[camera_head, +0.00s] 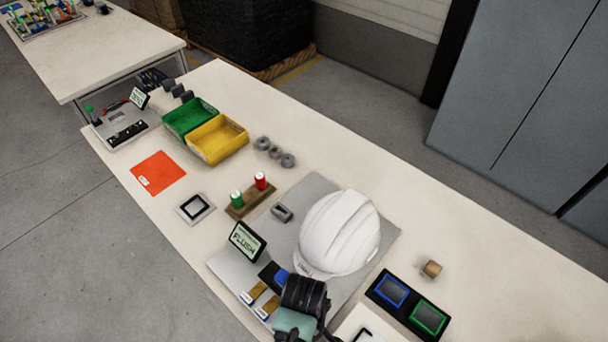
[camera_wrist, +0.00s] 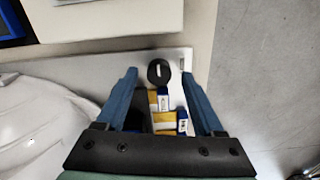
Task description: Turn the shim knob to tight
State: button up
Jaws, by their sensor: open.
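The shim knob (camera_wrist: 158,73) is round and black with a white mark, on the grey plate (camera_wrist: 100,66) in the wrist view. Its mark runs roughly up and down in that picture. My gripper (camera_wrist: 160,75) is open, with its blue fingers left and right of the knob in the picture. I cannot tell how far above it they are. In the head view my gripper (camera_head: 280,275) is low over the plate's front, and the knob is not visible there. The white helmet shell (camera_head: 338,233) sits on the plate. A small display (camera_head: 246,241) reads "FLUSH".
Yellow strips with blue-and-white ends (camera_wrist: 163,120) lie on the plate near the knob. A black tray with blue and green frames (camera_head: 408,304) is to the right. Green and yellow bins (camera_head: 216,140), grey rings (camera_head: 274,152) and red and green pegs (camera_head: 249,195) stand farther back.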

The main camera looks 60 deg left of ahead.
jog(key=shift+f, duration=0.55)
grip_shut()
